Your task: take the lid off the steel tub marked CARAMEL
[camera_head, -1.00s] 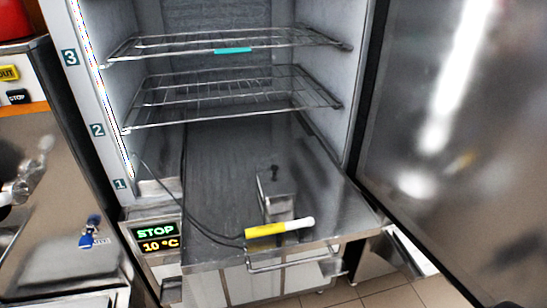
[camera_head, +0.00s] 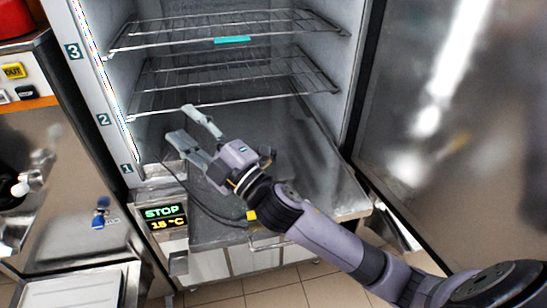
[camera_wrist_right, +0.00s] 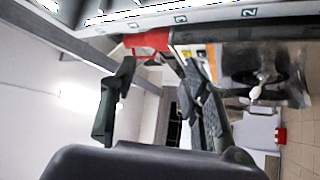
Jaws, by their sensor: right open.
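My right gripper (camera_head: 178,122) is open and empty. It reaches into the open freezer cabinet from the lower right, with its fingers pointing up and left, above the cabinet's steel floor. Its open fingers (camera_wrist_right: 155,78) also show in the right wrist view, with nothing between them. The small steel container with a black knob, seen in the earlier head view, is hidden behind my right gripper and arm. No CARAMEL marking can be read. My left gripper is not in view.
Wire shelves (camera_head: 232,80) hang above the gripper. The opened door (camera_head: 450,130) stands at the right. A yellow-handled probe (camera_head: 252,215) lies at the floor's front edge, partly covered by my arm. A display (camera_head: 165,218) is at the lower left.

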